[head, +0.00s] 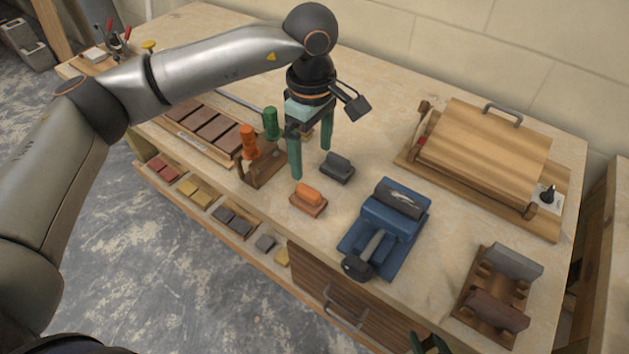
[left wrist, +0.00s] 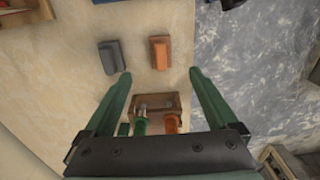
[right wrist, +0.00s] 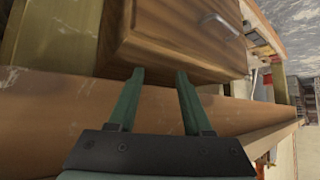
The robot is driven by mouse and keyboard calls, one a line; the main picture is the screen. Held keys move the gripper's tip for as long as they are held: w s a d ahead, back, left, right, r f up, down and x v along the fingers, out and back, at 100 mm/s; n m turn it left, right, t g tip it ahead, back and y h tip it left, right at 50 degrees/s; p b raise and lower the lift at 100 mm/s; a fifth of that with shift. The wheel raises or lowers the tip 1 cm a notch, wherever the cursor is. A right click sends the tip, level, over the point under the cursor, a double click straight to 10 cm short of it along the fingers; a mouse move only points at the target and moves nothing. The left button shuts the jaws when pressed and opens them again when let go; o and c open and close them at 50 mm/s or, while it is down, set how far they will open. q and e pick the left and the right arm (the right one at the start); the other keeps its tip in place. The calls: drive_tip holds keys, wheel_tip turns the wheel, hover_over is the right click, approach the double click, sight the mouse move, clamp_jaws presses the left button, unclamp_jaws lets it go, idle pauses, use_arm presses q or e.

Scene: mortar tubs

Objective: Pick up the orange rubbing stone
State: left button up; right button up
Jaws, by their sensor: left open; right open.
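The orange rubbing stone (head: 308,197) lies on the bench top near its front edge, an orange grip on a brownish base. It also shows in the left wrist view (left wrist: 160,52), beyond the fingertips. My left gripper (head: 311,163) is open and empty, pointing down above the bench, behind and slightly left of the orange stone and apart from it. A dark grey rubbing stone (head: 337,168) lies right of the left gripper. My right gripper (right wrist: 158,75) is open and empty, low in front of a wooden drawer; in the head view only its tips show at the bottom edge.
A wooden rack with orange and green handled tools (head: 262,170) stands left of the orange stone. A blue clamp-like device (head: 390,225) is to its right. A wooden lidded box (head: 485,150) and a block holder (head: 490,300) stand further right. Coloured blocks sit in a front ledge (head: 195,195).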

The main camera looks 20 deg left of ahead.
use_arm(q)
hover_over(308, 190)
drive_tip(key=f, duration=0.4)
drive_tip(key=d+f+p, duration=0.1)
drive_tip(key=f, duration=0.1)
drive_tip(key=shift+s+f, duration=0.2)
drive_tip(key=shift+s, duration=0.05)
drive_tip(key=f, duration=0.3)
drive_tip(key=a+f+p, duration=0.1)
drive_tip(key=shift+w+f, duration=0.25)
drive_tip(key=shift+f, duration=0.7)
drive_tip(key=shift+r, duration=0.1)
clamp_jaws()
use_arm(e)
drive_tip(key=shift+s+r, duration=0.25)
drive_tip(key=shift+r, duration=0.25)
drive_tip(key=shift+s+r, duration=0.2)
drive_tip(key=shift+r, duration=0.25)
